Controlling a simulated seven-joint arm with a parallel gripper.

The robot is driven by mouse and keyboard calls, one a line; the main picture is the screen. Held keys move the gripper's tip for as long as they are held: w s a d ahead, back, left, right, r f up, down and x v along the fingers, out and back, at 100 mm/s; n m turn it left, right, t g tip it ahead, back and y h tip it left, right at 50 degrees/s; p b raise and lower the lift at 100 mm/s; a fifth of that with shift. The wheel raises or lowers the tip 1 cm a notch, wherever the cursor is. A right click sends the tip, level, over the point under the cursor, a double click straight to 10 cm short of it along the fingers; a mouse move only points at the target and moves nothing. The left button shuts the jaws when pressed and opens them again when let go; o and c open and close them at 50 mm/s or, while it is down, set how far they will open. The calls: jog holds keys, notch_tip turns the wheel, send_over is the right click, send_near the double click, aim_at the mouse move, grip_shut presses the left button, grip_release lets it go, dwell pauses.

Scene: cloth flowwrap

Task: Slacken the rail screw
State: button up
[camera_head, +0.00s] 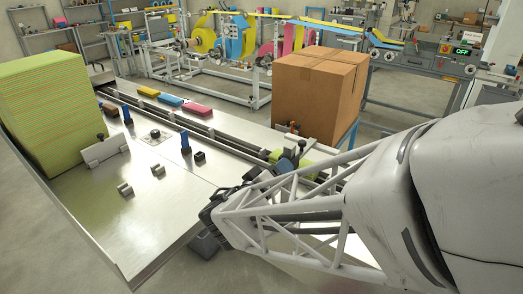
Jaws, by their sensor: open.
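My gripper (208,236) is the dark end of the white lattice arm, low in the middle of the picture, near the front edge of the steel table (165,205). It is open; its fingers are small and partly hidden, and I see nothing held between them. I cannot tell for sure which part is the rail screw. Two blue upright posts with dark bases, a left one (126,114) and a right one (185,142), stand by the conveyor channel. A low metal plate (103,151) with a black knob (101,137) stands farther left, apart from my gripper.
A tall green stack (45,115) stands at the table's left end. Yellow, blue and pink packs (169,100) lie beyond the channel. A cardboard box (316,95) stands behind. Small metal blocks (125,189) sit on the table. My arm hides the right side.

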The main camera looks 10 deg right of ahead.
grip_shut()
dwell(0.3)
jog(key=shift+n, duration=0.4)
jog(key=shift+f+n, duration=0.1)
jog(key=shift+n, duration=13.3)
